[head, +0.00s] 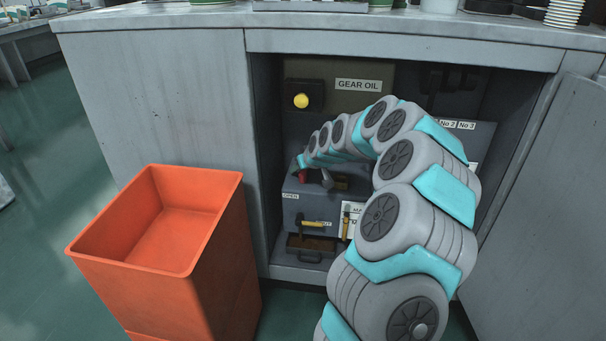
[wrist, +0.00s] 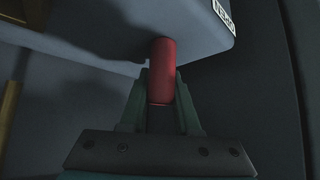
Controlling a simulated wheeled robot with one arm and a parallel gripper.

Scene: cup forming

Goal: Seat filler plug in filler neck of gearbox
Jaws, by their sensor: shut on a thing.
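The gearbox is a grey housing (head: 296,211) low inside the open cabinet, with an OPEN label at its left. A red cylindrical piece, which looks like the filler plug (head: 303,177), is at its top left. In the wrist view my gripper (wrist: 161,98) is shut on this red plug (wrist: 162,68), with a finger on each side. The plug's far end meets or overlaps the grey housing (wrist: 110,30) near its labelled corner. I cannot tell whether it touches or sits in anything. I cannot make out the filler neck.
A yellow knob (head: 301,101) sits on a dark block beside the GEAR OIL label (head: 358,85). A yellow handle (head: 313,224) is on the housing front above an open brown tray (head: 310,244). An orange bin (head: 215,255) stands left of the opening; cabinet walls flank my arm.

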